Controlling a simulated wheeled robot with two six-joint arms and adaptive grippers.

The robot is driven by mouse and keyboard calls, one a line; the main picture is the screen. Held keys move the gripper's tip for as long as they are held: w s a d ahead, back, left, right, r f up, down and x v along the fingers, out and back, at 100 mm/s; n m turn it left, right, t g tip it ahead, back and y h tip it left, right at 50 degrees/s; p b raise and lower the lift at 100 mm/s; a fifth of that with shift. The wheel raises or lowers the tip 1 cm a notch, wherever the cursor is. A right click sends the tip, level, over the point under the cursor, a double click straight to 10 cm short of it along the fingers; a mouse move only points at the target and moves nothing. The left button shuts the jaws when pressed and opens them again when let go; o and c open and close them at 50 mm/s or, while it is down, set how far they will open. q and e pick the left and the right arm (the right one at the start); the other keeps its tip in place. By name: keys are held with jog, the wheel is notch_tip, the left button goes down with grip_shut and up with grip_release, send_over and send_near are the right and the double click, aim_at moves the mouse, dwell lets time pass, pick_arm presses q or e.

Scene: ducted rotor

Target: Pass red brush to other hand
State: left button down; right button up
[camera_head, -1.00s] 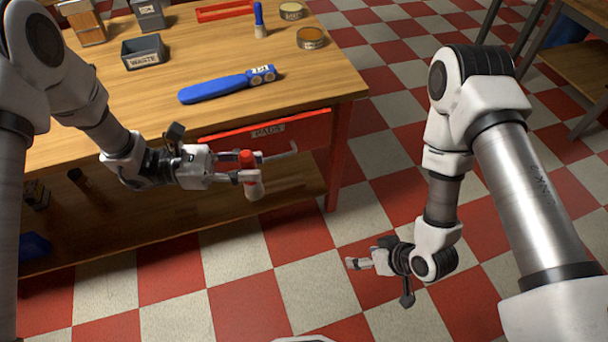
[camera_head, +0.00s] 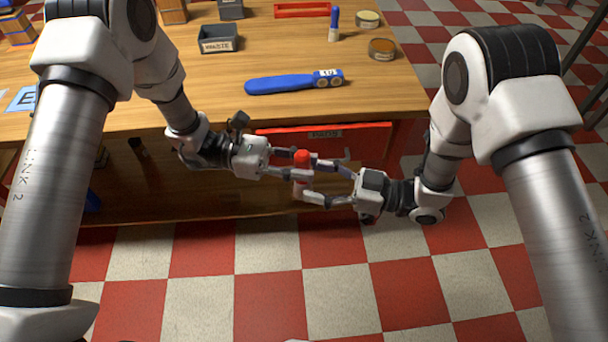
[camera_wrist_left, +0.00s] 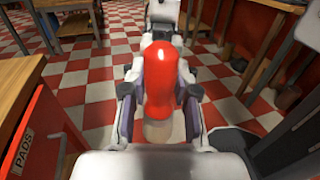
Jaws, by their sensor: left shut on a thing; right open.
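The red brush (camera_head: 302,160) is held upright in front of the bench, red handle up and pale end down. My left gripper (camera_head: 300,172) is shut on it from the left. In the left wrist view the red handle (camera_wrist_left: 160,80) stands between the left gripper's fingers (camera_wrist_left: 160,110), with the pale part below. My right gripper (camera_head: 318,182) comes in from the right, facing the left one. It is open, with its fingers reaching to either side of the brush. Whether they touch the brush I cannot tell.
The wooden bench (camera_head: 170,100) lies just behind, with a red drawer (camera_head: 365,138) close to the grippers. On top are a blue-handled tool (camera_head: 280,84), a waste bin (camera_head: 218,44), a blue brush (camera_head: 334,22) and tins (camera_head: 382,50). The checkered floor (camera_head: 250,290) in front is clear.

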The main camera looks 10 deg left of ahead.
jog(key=a, duration=0.4)
jog(key=shift+w, duration=0.2)
grip_shut()
pick_arm(q)
jog(key=c, duration=0.8)
grip_release()
